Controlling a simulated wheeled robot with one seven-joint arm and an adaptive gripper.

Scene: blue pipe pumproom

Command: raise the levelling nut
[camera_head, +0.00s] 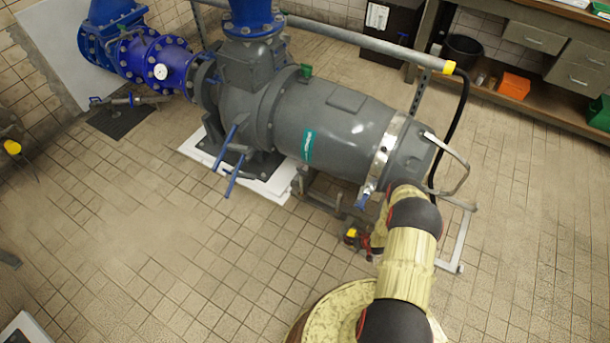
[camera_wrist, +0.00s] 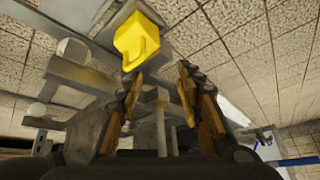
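My gripper (camera_wrist: 160,100) shows in the wrist view with its two yellow-and-dark fingers spread apart, one on each side of a thin upright metal rod (camera_wrist: 160,128). A small lump on the rod's upper end between the fingers may be the levelling nut, but it is too small and dim to be sure. I cannot tell if either finger touches it. In the head view my gripper (camera_head: 364,241) is low beside the frame under the motor end of the grey pump (camera_head: 335,125); the nut cannot be made out there.
A yellow block (camera_wrist: 137,38) and grey metal frame parts (camera_wrist: 75,80) are close to the fingers in the wrist view. In the head view a pale metal stand (camera_head: 460,240) is right of my arm. Tiled floor (camera_head: 200,240) is clear at the left; a workbench (camera_head: 520,60) stands behind.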

